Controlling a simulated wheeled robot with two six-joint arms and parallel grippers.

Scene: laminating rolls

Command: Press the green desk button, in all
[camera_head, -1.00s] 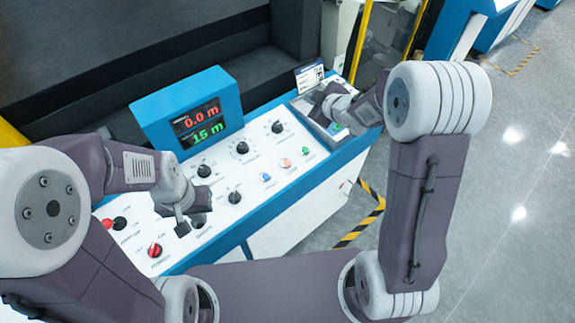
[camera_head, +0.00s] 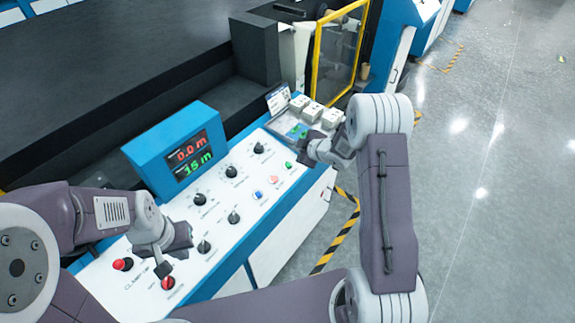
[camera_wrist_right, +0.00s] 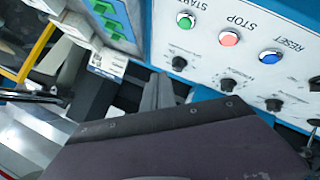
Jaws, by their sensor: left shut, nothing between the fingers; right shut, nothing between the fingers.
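The green desk button (camera_head: 289,165), a small round button, is on the white sloped panel. In the right wrist view the green button (camera_wrist_right: 186,20) sits under the label START, beside the red STOP button (camera_wrist_right: 229,39) and blue RESET button (camera_wrist_right: 270,57). My right gripper (camera_head: 306,158) is shut and empty, just right of and above the green button in the head view. It looks apart from the button; its height over the panel is hard to tell. My left gripper (camera_head: 163,268) is shut and empty over the panel's left part, near a red knob (camera_head: 168,283).
Black knobs (camera_head: 234,217) stand up from the panel. A blue display box (camera_head: 180,150) reads 0.0 m and 15 m. A tray with white boxes and green items (camera_head: 299,131) lies beyond my right gripper. Grey floor is open at right.

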